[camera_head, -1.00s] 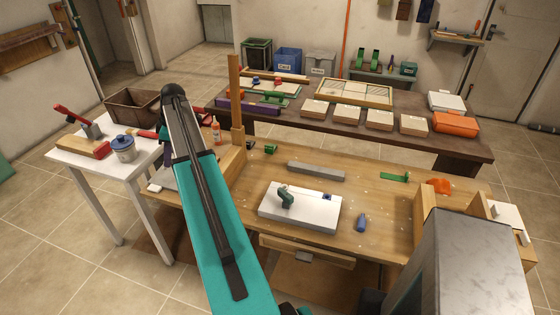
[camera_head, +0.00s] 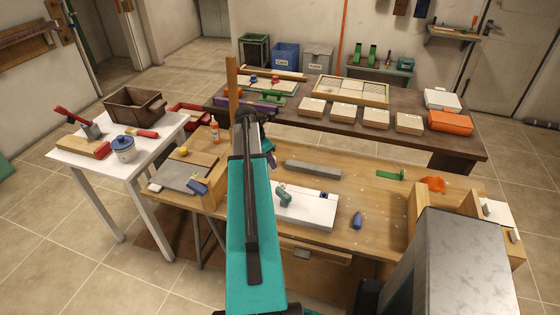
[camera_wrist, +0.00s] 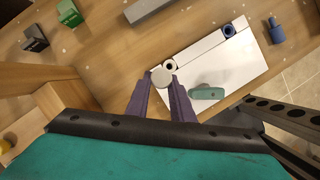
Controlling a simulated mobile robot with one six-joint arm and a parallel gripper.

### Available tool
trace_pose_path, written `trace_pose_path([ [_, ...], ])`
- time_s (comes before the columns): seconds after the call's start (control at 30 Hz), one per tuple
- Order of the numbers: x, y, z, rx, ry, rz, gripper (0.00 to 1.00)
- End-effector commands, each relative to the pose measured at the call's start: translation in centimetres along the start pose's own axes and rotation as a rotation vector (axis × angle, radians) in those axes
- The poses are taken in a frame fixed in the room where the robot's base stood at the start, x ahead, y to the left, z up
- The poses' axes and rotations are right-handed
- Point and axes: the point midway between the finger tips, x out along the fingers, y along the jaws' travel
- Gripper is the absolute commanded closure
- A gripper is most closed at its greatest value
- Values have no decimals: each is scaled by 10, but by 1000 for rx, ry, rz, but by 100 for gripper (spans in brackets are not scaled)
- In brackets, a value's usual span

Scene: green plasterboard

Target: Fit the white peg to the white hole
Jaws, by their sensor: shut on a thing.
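My gripper (camera_wrist: 160,92), with purple fingers, is shut on the white peg (camera_wrist: 162,77), whose round end shows between the fingertips in the wrist view. The white board (camera_wrist: 205,65) lies on the bench below; it also shows in the head view (camera_head: 312,210), partly hidden by my arm. The white hole (camera_wrist: 171,64), a white ring with a dark centre, is near the board's corner, just beside the peg in the wrist view. The height gap cannot be told. A blue hole (camera_wrist: 229,30) is empty. A green peg (camera_wrist: 207,93) is at the board.
A blue peg (camera_wrist: 277,33) lies on the bench right of the board. A grey bar (camera_head: 313,168) lies behind the board. A wooden frame (camera_head: 420,205) stands at the right.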

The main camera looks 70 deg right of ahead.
Motion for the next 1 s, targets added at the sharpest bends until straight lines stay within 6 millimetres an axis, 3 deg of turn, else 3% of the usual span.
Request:
trace_pose_path([
  [0.1, 9, -20, 17, -14, -29, 5, 100],
  [0.23, 15, -28, 26, -23, -45, 9, 100],
  [0.9, 11, -28, 28, -20, -43, 10, 100],
  [1.0, 19, -28, 25, -20, -43, 10, 100],
])
